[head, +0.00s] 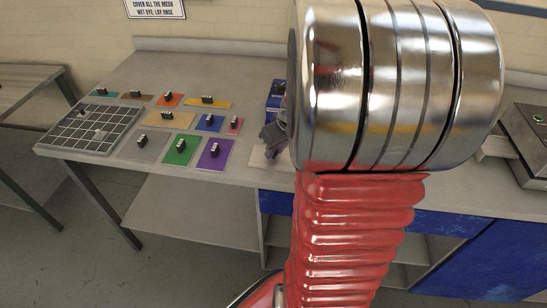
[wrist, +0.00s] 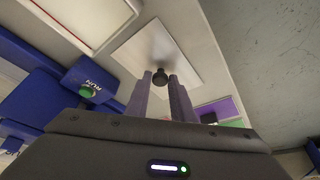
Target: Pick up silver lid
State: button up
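A pale, silvery square lid (wrist: 135,47) with a dark round knob (wrist: 160,77) lies ahead of my gripper (wrist: 160,80) in the wrist view. The knob sits between the two fingertips, with almost no gap on either side. I cannot tell whether the fingers grip it or only stand around it. In the head view my gripper (head: 272,138) is low over the table beside the blue box, partly hidden by my arm. A pale lid edge (head: 262,161) shows beneath it. Another grey lid (head: 143,146) with a black knob lies farther left.
Several coloured lids lie to the left, including green (head: 181,150) and purple (head: 214,155). A gridded tray (head: 75,140) is at the far left of the table. A blue box with a green RUN button (wrist: 86,91) stands close to my gripper.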

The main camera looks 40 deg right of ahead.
aim_at(276, 153)
grip_shut()
notch_tip(276, 153, up, 10)
dwell(0.7)
dwell(0.5)
